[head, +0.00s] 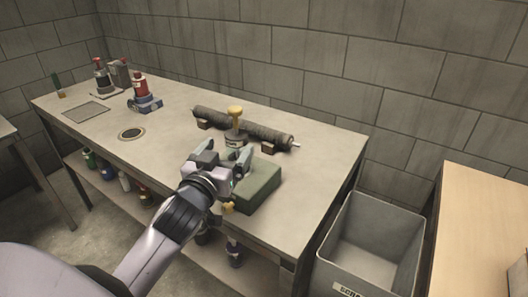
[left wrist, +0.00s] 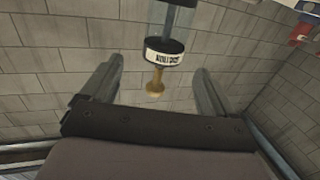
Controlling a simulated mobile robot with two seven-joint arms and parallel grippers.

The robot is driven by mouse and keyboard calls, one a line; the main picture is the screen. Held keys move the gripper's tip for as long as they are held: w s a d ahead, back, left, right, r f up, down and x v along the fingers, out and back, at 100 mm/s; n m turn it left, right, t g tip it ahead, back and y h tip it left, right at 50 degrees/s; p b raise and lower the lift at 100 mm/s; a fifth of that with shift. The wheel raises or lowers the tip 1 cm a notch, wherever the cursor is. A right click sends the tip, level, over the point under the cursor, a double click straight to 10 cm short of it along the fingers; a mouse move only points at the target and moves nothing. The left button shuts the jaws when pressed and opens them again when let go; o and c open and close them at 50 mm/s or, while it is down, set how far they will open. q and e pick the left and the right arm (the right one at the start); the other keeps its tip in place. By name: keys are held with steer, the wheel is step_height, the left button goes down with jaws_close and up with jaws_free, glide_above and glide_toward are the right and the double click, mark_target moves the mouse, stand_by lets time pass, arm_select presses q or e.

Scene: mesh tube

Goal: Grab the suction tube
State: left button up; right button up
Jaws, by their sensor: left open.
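The suction tube shows in the left wrist view as a bluish-grey cylinder (left wrist: 178,17) with a dark collar, a white label and a yellowish knob. The picture has it upside down. In the head view its yellow knob (head: 235,111) and labelled collar (head: 236,140) stand upright in front of the long dark roll; its lower part is hidden behind my gripper. My left gripper (head: 221,156) is open and empty, just in front of the tube. My right gripper is not in view.
A dark roll (head: 265,132) lies on supports on the table (head: 175,135). A green block (head: 262,183) sits right beside my gripper. Red-topped devices (head: 140,90) stand at the far left. A grey bin (head: 375,235) stands right of the table, beside a wooden surface (head: 485,230).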

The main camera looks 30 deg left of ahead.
mark_target(237, 133)
arm_select(q)
steer(key=shift+w+a+r, duration=0.1)
steer(key=shift+w+r, duration=0.1)
steer(key=shift+w, duration=0.4)
steer(key=shift+p+x, duration=0.4)
steer(key=shift+x, duration=2.6)
steer(key=shift+a+f, duration=0.1)
steer(key=shift+a, duration=0.05)
steer(key=c, duration=1.3)
steer(key=shift+c, duration=1)
